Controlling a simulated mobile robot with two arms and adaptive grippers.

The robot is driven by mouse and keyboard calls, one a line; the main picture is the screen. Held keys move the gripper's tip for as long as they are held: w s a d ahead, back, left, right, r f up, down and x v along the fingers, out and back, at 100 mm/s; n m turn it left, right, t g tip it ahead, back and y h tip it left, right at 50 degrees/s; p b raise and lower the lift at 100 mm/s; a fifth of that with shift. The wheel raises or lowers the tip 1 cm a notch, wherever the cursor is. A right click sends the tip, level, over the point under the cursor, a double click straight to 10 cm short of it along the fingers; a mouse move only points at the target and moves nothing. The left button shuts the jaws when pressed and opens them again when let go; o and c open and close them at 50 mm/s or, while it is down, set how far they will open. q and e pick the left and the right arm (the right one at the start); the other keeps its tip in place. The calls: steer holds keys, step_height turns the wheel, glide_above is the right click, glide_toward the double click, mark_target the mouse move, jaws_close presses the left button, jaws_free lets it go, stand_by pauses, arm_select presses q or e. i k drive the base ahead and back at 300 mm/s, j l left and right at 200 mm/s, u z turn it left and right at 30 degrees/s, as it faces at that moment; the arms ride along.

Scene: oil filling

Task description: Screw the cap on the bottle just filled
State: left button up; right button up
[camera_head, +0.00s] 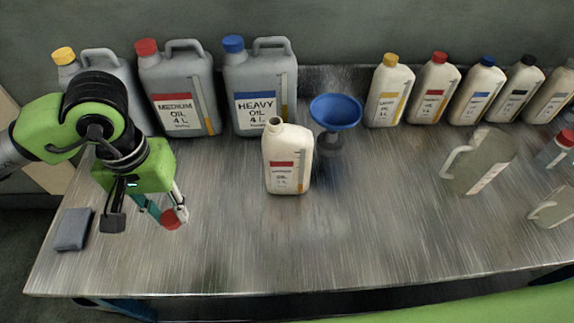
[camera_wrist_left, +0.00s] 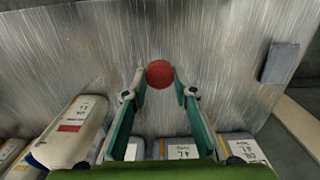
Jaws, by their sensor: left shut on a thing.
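The open bottle (camera_head: 287,160) stands upright and uncapped on the metal table, cream with a red label and a level strip showing some oil. It also shows in the left wrist view (camera_wrist_left: 76,132), at the lower left. My left gripper (camera_head: 175,212) is to the left of this bottle, above the table. It is shut on a red cap (camera_head: 171,220). In the left wrist view the cap (camera_wrist_left: 160,74) sits between the two fingertips. My right gripper is in neither view.
Large grey cans (camera_head: 180,85) stand at the back left. A blue funnel (camera_head: 335,111) is behind the open bottle. Capped small bottles (camera_head: 433,90) line the back right. Measuring jugs (camera_head: 480,160) stand at the right. A grey sponge-like block (camera_head: 73,229) lies at the left. The front middle is clear.

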mark_target(288, 149)
steer(key=j, duration=0.75)
steer(key=i+j, duration=0.1)
steer(key=j, duration=0.6)
steer(key=j+z, duration=0.15)
steer(key=z, duration=1.05)
